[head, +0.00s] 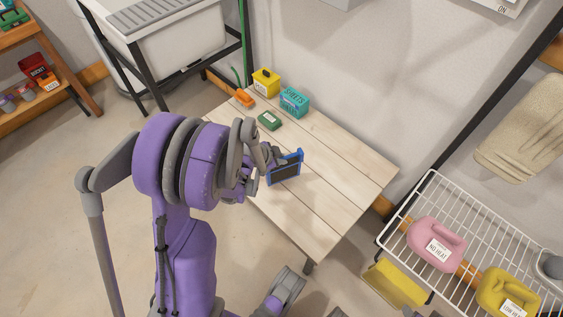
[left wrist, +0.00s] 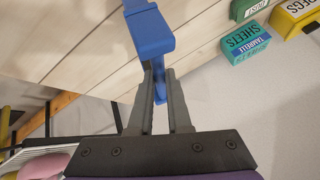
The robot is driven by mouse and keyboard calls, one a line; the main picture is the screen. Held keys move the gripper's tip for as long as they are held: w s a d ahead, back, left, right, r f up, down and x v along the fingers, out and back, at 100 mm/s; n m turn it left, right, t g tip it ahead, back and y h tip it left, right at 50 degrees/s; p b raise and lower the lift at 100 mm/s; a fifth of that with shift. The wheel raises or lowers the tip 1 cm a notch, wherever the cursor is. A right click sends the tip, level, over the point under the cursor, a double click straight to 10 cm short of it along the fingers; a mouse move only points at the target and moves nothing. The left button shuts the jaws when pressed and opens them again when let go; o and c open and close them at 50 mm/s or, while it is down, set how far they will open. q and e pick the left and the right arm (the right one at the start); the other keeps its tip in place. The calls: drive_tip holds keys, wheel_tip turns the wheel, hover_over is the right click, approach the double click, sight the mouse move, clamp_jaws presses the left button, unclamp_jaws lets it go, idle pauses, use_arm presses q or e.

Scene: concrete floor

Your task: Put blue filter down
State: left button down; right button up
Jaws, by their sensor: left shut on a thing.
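The blue filter (head: 284,171), a flat dark panel in a blue frame, is over the middle of the wooden table (head: 335,185), near its left edge. It stands on edge rather than flat. My left gripper (head: 266,160) is shut on it. In the left wrist view, the fingers (left wrist: 158,85) pinch the filter's blue frame (left wrist: 151,36), with table planks behind it. I cannot tell whether the filter's lower edge touches the table. My right gripper is not clearly in view.
On the table's far end are a green box (head: 269,120), a teal sheets box (head: 294,102), a yellow box (head: 265,82) and an orange item (head: 244,98). The table's right half is clear. A white wire rack (head: 431,180) with pink (head: 436,243) and yellow jugs (head: 506,293) stands right.

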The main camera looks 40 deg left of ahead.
sight(283, 168)
use_arm(q)
drive_tip(key=shift+f, duration=1.05)
drive_tip(key=shift+b, duration=0.3)
drive_tip(key=shift+f, duration=0.25)
drive_tip(key=c, duration=0.9)
unclamp_jaws()
drive_tip(key=shift+o, duration=0.2)
drive_tip(key=shift+r, duration=0.2)
